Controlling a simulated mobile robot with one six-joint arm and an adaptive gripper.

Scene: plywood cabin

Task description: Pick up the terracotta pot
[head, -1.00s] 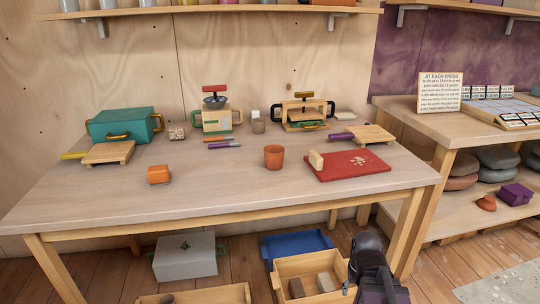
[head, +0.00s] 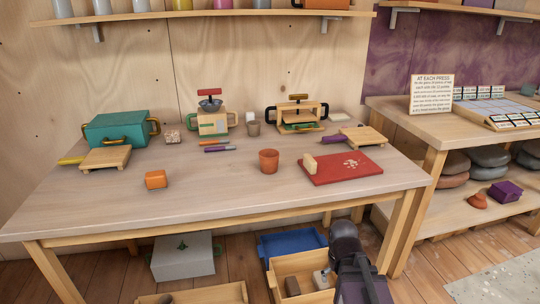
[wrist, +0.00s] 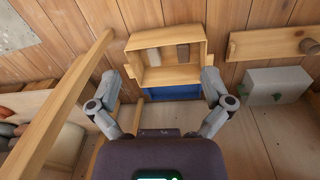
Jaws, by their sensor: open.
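The terracotta pot (head: 269,161) stands upright on the table (head: 220,190), left of the red board. It is an orange-brown cup shape with an open top. My gripper shows in the wrist view (wrist: 160,108) with its two grey fingers spread wide and nothing between them. My arm is at the bottom right of the head view, in front of the table and low, well apart from the pot. The fingertips are not clear in the head view. The pot is not in the wrist view.
A red board (head: 342,166) with a pale block lies right of the pot. An orange block (head: 156,179) sits to the left. Several presses and a teal box (head: 117,130) stand behind. A wooden crate (head: 283,263) and blue tray (head: 290,242) are on the floor.

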